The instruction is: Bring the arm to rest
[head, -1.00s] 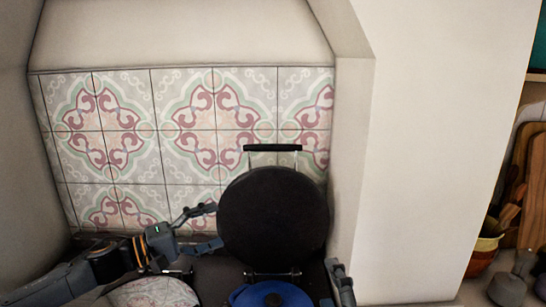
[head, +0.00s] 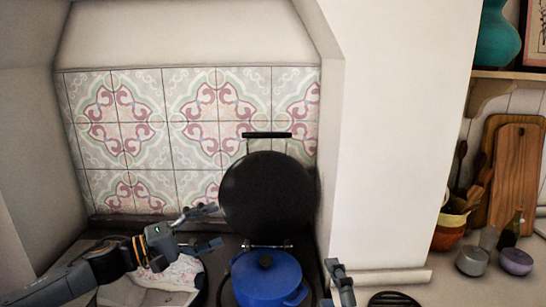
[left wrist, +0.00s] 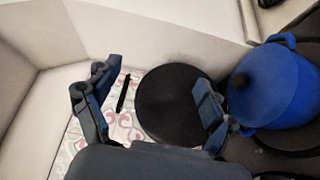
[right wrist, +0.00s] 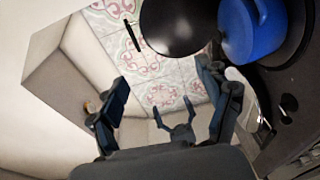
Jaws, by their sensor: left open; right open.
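My left gripper (head: 203,229) is open and empty in the head view, to the left of the raised round black lid (head: 268,198). In the left wrist view its fingers (left wrist: 150,100) are apart, with the lid behind them. My right gripper (head: 334,285) is partly in the head view at the bottom, right of the blue pot (head: 266,278). In the right wrist view its fingers (right wrist: 163,95) are apart with nothing between them. The left gripper also shows small beyond them in that view.
The blue pot stands on the dark stove top below the lid. A white wall pillar (head: 400,150) rises at the right.

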